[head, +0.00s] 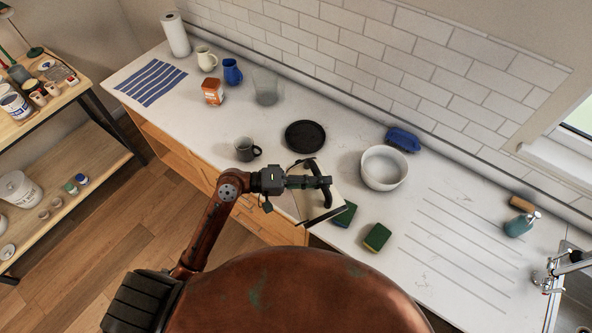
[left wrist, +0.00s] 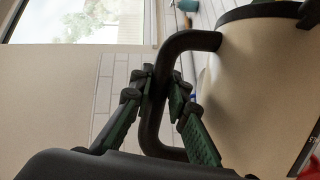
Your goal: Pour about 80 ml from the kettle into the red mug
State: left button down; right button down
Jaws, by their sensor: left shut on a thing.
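My left gripper (head: 318,182) is shut on the black handle of a cream kettle (head: 307,206), which it holds near the front edge of the counter. In the left wrist view the gripper (left wrist: 158,92) has its fingers around the handle, and the cream kettle body (left wrist: 248,95) fills the right side. No whole red mug shows in the head view. A small red patch (left wrist: 312,168) shows at the lower right corner of the left wrist view; I cannot tell whether it is the mug. My right gripper is out of view.
A dark grey mug (head: 244,149) and black round plate (head: 305,136) stand behind the kettle. A blue mug (head: 232,72) and orange jar (head: 212,92) stand farther back.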

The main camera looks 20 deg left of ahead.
aim_at(318, 172)
pick_arm(q)
jog(key=shift+w+a+r+n+h, duration=0.3)
jog(key=shift+w+a+r+n, duration=0.1)
jog(key=shift+w+a+r, duration=0.55)
jog(key=shift+w+d+p, duration=0.1)
jog(key=shift+p, duration=0.2)
dwell(1.3)
jog(key=s+d+f+m, duration=0.1)
jog(key=s+d+f, duration=0.1)
jog(key=s, duration=0.1)
jog(key=s+d+m+y, duration=0.1)
jog(key=d, duration=0.1)
jog(key=shift+s+f+m, duration=0.3)
jog(key=shift+f, duration=0.1)
jog(key=shift+s+d+f, duration=0.15)
jog(key=shift+s+d+f+m+y, duration=0.15)
jog(key=shift+f+m+y, duration=0.15)
jog(key=shift+f+m, duration=0.15)
jog(key=shift+s+d+t, duration=0.1)
jog(key=shift+t, duration=0.2)
dwell(0.8)
